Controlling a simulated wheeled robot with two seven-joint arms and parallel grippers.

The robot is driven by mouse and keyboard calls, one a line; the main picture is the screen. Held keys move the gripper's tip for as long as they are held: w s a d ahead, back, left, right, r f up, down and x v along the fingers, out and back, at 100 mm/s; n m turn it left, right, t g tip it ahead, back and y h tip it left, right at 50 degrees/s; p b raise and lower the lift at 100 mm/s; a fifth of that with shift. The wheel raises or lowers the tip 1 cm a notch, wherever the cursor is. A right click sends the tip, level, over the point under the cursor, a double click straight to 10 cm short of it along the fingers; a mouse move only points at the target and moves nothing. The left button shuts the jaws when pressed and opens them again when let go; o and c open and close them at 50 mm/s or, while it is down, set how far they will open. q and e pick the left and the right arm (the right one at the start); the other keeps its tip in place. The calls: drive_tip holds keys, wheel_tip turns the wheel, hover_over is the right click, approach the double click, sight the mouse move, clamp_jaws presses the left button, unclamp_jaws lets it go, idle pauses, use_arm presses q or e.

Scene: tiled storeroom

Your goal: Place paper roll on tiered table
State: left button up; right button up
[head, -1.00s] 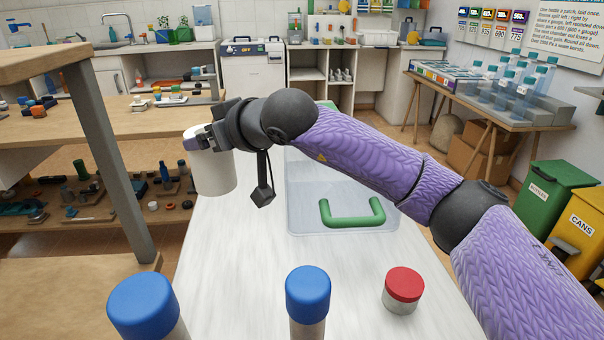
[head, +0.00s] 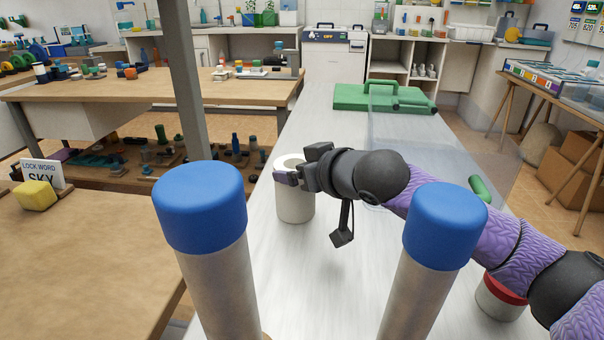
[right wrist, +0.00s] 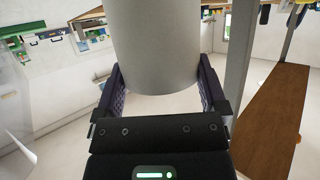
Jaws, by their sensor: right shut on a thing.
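The paper roll (head: 295,205) is a white cylinder, upright, in the middle of the head view above the white bench. My right gripper (head: 292,175) is shut around its upper part. In the right wrist view the roll (right wrist: 157,50) is between the two fingers. I cannot tell whether its base touches the bench. A wooden board (head: 85,265) with a grey post (head: 186,85) at the left looks like part of the tiered table. The board also shows at the right of the right wrist view (right wrist: 268,130). My left gripper is out of view.
Two blue-capped cylinders (head: 205,215) (head: 440,235) stand close in front. A red-lidded jar (head: 498,300) is partly behind my right arm. A clear bin and a green case (head: 350,97) lie farther along the white bench (head: 300,290). A yellow block (head: 35,195) and a sign (head: 42,173) occupy the board's left side; its middle is clear.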

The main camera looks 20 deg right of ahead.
drive_tip(key=o, duration=1)
drive_tip(key=shift+f, duration=0.1)
use_arm(q)
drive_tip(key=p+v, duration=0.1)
drive_tip(key=p, duration=0.1)
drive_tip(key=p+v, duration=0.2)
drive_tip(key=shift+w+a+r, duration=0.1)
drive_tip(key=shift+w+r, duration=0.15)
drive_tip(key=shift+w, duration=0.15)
use_arm(e)
drive_tip(key=v, duration=1.2)
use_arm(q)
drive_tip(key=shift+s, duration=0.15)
